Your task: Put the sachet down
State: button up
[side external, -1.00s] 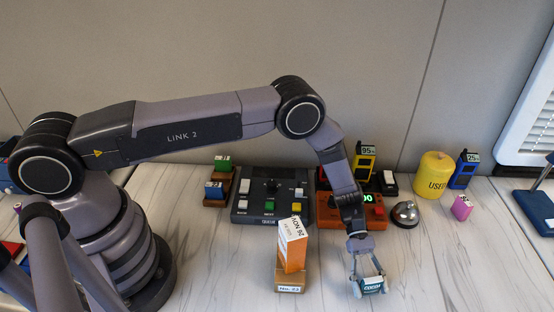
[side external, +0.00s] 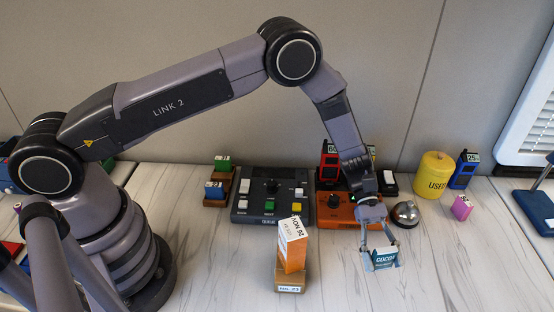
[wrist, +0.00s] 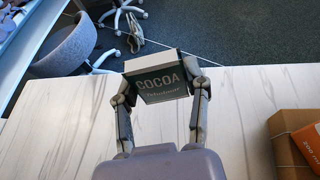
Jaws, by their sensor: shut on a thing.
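The sachet is a small teal and white packet marked COCOA (side external: 384,258). It also shows in the wrist view (wrist: 160,84), with its label facing the camera. My gripper (side external: 381,256) is shut on it, one finger at each side, and it also shows in the wrist view (wrist: 160,90). In the side view the sachet is over the pale table (side external: 440,275), to the right of the orange carton. I cannot tell for sure how high it is above the surface.
An orange carton (side external: 292,250) stands in a cardboard holder (side external: 289,282) left of my gripper. Behind are an orange device (side external: 335,211), a bell (side external: 405,214), a grey control box (side external: 268,203) and a yellow canister (side external: 434,175). The table's front right is clear.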

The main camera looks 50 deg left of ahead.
notch_tip(320, 180, up, 18)
jog(key=m+g+y, duration=0.3)
jog(key=m+y, duration=1.7)
jog(key=y, duration=0.1)
send_over(156, 181)
jog(key=shift+t, duration=0.4)
notch_tip(156, 181, down, 28)
jog(key=shift+r, duration=0.1)
jog(key=o, duration=0.8)
